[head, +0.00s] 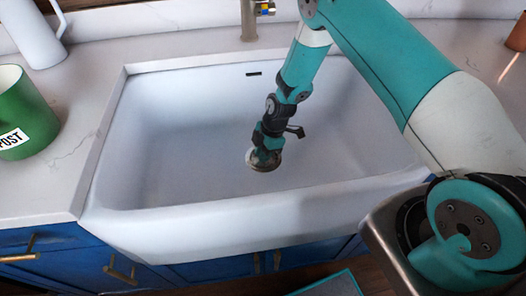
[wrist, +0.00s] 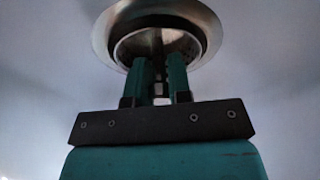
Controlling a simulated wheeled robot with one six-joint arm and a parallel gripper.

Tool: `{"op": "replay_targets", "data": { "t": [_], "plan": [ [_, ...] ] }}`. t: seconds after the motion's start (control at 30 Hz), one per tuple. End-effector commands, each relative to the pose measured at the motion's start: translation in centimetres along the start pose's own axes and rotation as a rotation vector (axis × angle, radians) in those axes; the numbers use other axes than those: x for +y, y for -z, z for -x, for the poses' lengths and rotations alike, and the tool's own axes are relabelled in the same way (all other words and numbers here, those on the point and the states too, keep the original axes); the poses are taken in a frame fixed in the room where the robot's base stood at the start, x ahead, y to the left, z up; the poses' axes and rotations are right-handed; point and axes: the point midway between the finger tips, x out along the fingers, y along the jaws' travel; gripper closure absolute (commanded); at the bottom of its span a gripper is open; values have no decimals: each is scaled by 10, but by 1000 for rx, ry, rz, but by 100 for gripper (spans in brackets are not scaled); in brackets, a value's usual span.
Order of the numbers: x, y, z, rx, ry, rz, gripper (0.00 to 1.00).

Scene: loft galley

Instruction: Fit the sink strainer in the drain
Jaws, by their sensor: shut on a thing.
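The sink strainer (head: 264,166) is a round metal dish with a wide rim, low in the white sink (head: 180,140) near its middle. In the wrist view the strainer (wrist: 208,28) fills the top centre, with its shiny rim around a darker bowl. My gripper (head: 264,150) points down into the sink above the strainer. In the wrist view the two teal fingers of my gripper (wrist: 160,62) reach into the bowl and are shut on the strainer's central post. The drain is hidden; I cannot tell whether the strainer is seated in it or above it.
The sink walls surround my gripper, with free room to the left. A faucet (head: 248,22) stands at the back edge. A green canister (head: 22,100) and a white pitcher (head: 32,35) stand on the left counter. A metal bin (head: 385,235) is at lower right.

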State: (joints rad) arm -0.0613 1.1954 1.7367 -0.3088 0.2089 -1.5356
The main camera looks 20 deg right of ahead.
Motion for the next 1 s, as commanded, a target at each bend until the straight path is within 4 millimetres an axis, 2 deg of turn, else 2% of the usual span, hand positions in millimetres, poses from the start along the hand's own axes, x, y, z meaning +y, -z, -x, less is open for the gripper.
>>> {"op": "replay_targets", "data": {
  "t": [0.37, 0.4, 0.5, 0.83, 1.0],
  "plan": [
    [0, -1, -3, 0, -1, 0, 100],
    [0, -1, -3, 0, 0, 0, 72],
    [0, -1, -3, 0, 0, 0, 51],
    [0, -1, 0, 0, -1, 0, 51],
    [1, -1, 25, 0, -4, 1, 51]
  ]
}}
